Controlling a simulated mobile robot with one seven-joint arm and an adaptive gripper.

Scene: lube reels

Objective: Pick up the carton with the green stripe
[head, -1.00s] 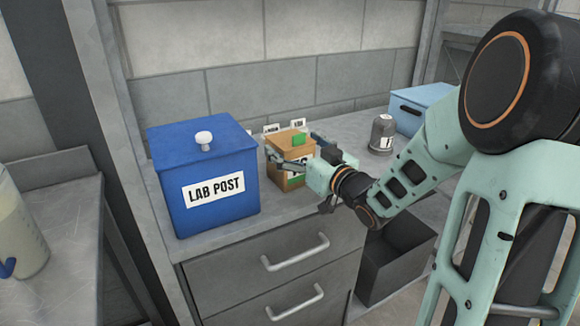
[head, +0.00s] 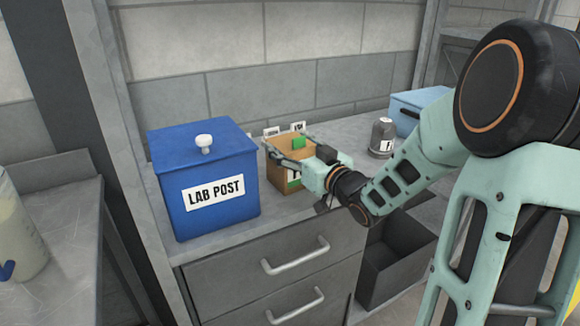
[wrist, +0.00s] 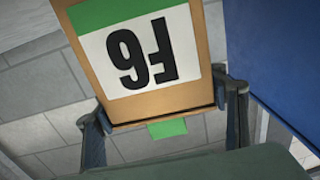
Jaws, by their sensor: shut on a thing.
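The carton with the green stripe (head: 280,160) is a brown box on the counter, right of the blue box. It has a green tab on top. In the wrist view the carton (wrist: 200,40) shows upside down, with a green stripe and a white label with black characters. My gripper (head: 292,162) reaches it from the right. In the wrist view my gripper's fingers (wrist: 165,112) are on either side of the carton, shut on it. Its base is hidden in the wrist view, so I cannot tell whether it is clear of the counter.
A blue box marked LAB POST (head: 203,178) stands close on the left. A grey canister (head: 382,138) and a light blue box (head: 411,108) stand to the right. Small white cards (head: 298,128) show behind the carton. An open dark bin (head: 395,262) is below, right of the drawers.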

